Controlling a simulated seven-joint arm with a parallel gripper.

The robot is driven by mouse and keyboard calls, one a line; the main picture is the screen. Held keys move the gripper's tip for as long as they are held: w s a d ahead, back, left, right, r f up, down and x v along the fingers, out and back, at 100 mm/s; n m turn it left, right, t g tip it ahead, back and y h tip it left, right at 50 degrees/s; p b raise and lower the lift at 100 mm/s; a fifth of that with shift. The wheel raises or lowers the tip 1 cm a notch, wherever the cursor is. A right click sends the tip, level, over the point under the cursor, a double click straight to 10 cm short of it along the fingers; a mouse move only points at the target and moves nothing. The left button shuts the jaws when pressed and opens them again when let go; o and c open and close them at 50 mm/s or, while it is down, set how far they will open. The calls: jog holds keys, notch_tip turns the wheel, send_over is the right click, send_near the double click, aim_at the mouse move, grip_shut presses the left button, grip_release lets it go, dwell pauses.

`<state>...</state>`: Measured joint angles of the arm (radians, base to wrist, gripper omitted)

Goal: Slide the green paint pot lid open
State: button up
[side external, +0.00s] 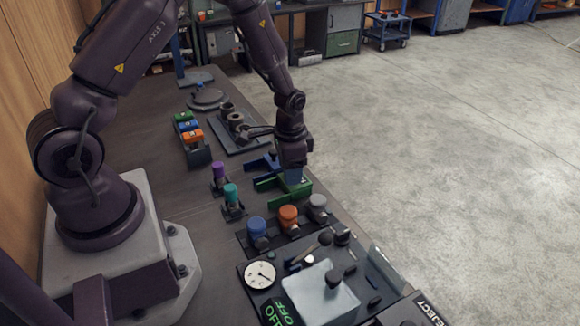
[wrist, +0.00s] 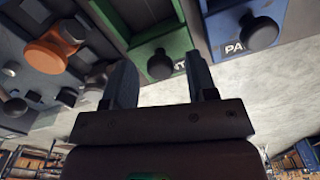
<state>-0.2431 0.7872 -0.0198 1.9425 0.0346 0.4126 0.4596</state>
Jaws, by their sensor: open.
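The green paint pot (side external: 285,190) is a green, boxy unit on the bench, at the centre of the side view. In the wrist view its green lid (wrist: 148,48) carries a dark round knob (wrist: 160,66) and a partly hidden white label. My gripper (side external: 292,176) is pointed down right at the green unit. In the wrist view my gripper (wrist: 160,76) is open, with one finger on each side of the knob. I cannot tell whether either finger touches the knob. In the side view the gripper hides the knob.
A blue unit (side external: 262,163) with a similar knob (wrist: 260,33) stands right beside the green one. On the other side are capped blue, orange (side external: 288,216) and grey (side external: 318,205) pieces. Purple (side external: 219,170) and teal (side external: 231,193) knobs stand to the left.

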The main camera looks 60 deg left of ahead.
grip_shut()
jog(key=shift+s, duration=2.5)
grip_release()
jog(key=shift+r, duration=0.1)
notch_tip(320, 180, up, 13)
